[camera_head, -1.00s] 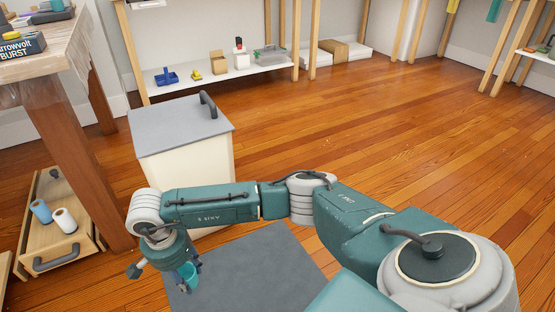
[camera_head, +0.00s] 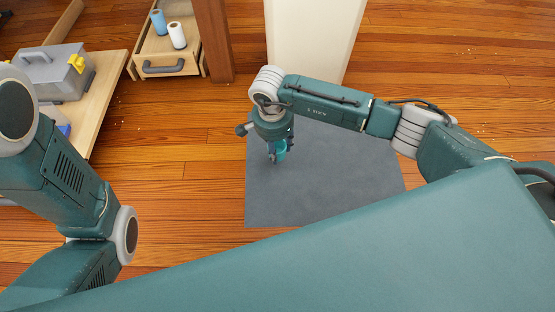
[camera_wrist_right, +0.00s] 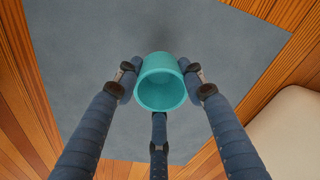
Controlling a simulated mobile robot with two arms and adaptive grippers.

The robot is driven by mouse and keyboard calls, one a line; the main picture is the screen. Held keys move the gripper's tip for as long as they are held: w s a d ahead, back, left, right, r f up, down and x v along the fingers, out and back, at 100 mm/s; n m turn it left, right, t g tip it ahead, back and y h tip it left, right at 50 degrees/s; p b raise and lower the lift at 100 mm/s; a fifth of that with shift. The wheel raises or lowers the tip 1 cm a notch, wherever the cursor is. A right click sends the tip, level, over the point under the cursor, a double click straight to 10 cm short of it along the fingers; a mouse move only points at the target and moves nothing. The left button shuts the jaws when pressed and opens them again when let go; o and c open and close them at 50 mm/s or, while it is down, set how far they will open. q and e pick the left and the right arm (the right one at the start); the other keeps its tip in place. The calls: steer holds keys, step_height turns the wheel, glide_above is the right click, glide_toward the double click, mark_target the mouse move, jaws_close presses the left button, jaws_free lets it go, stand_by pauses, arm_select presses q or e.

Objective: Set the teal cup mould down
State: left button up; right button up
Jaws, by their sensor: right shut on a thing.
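The teal cup mould (camera_wrist_right: 160,83) is held between the fingers of my right gripper (camera_wrist_right: 160,92), which is shut on it. The right wrist view looks into its open end, with the grey mat (camera_wrist_right: 80,50) behind it. In the head view my right gripper (camera_head: 277,152) points down over the left part of the mat (camera_head: 340,180), and a bit of the cup mould (camera_head: 280,146) shows at the fingers. I cannot tell the gap between mould and mat. My left arm shows at the left, but its gripper is out of view.
A pale cabinet (camera_head: 312,40) stands behind the mat. An open wooden drawer (camera_head: 160,50) with a blue and a white roll is at the upper left. A grey toolbox (camera_head: 55,72) sits on a low shelf at the left. Most of the mat is bare.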

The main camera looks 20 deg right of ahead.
step_height(320, 180, down, 5)
steer(key=b, duration=0.3)
steer(key=shift+r, duration=0.25)
steer(key=o, duration=1.1)
steer(key=shift+f, duration=0.2)
steer(key=shift+r, duration=0.1)
